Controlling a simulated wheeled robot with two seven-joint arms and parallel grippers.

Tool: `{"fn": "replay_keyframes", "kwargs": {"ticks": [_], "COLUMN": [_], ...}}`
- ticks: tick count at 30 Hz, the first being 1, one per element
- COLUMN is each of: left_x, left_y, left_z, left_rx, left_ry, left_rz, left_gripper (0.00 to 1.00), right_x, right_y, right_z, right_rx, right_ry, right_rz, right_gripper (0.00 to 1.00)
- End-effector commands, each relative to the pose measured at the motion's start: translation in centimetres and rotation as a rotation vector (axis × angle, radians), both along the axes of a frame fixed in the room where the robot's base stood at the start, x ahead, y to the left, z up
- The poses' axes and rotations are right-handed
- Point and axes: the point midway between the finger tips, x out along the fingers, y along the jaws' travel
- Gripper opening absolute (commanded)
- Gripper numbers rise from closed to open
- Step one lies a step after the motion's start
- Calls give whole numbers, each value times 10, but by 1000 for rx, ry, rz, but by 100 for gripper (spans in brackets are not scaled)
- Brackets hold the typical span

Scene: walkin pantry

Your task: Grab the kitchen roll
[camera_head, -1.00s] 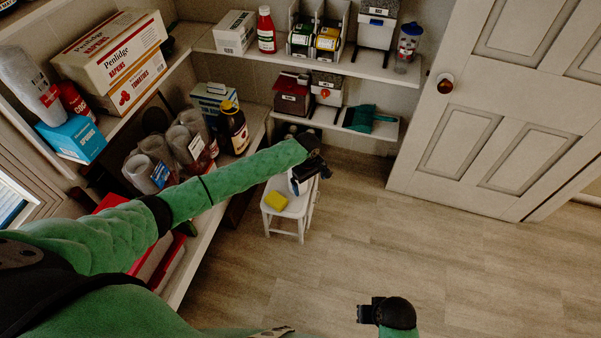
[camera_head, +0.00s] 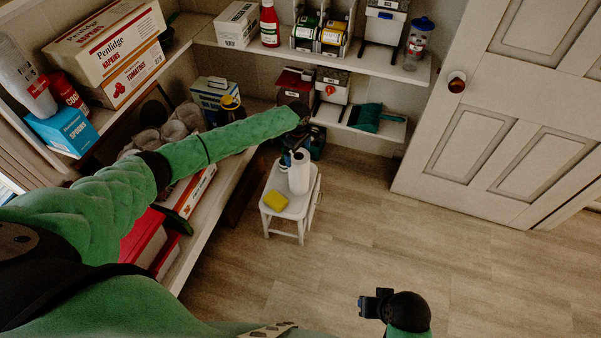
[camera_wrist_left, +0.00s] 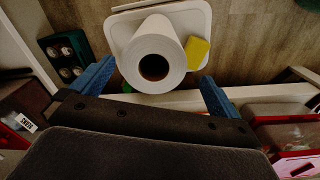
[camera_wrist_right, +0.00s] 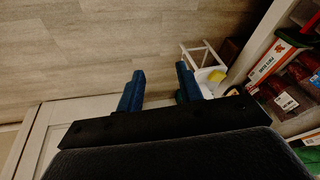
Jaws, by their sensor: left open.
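The white kitchen roll (camera_head: 299,173) stands upright on a small white stool (camera_head: 292,207). In the left wrist view the roll (camera_wrist_left: 154,56) shows from above, with its dark core hole facing the camera. My left gripper (camera_head: 292,150) is at the roll's upper left in the head view. In the left wrist view my left gripper (camera_wrist_left: 155,85) is open, its blue fingers apart on either side of the roll, not closed on it. My right gripper (camera_head: 374,302) is low in the head view, far from the roll. In the right wrist view my right gripper (camera_wrist_right: 160,88) is open and empty.
A yellow sponge (camera_head: 276,200) lies on the stool beside the roll. Loaded shelves line the left and back walls. A dark green crate of bottles (camera_wrist_left: 68,58) stands beside the stool. A white door (camera_head: 510,110) is at right. The floor in the middle is clear.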

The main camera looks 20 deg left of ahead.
Motion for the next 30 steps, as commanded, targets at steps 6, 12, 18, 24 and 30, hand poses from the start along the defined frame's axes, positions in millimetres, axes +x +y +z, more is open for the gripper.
{"fn": "replay_keyframes", "kwargs": {"ticks": [6, 12, 18, 24, 30], "left_x": [1, 1, 1, 3, 3], "left_y": [1, 1, 5, 9, 9], "left_z": [-12, -29, -46, -73, -86], "left_rx": [0, 0, 2, 0, 0], "left_ry": [1, 1, 2, 1, -1], "left_rz": [7, 7, 8, 7, 7], "left_gripper": [100, 100, 100, 100, 100], "right_x": [-4, -4, -5, -7, -8], "right_y": [3, 1, -2, -7, -8], "right_z": [16, 20, 24, 29, 30], "right_rx": [15, 12, 4, -8, -10], "right_ry": [-14, -10, -3, 9, 12], "right_rz": [5, 4, 1, -2, -2], "right_gripper": [36, 36, 36, 36, 36]}}
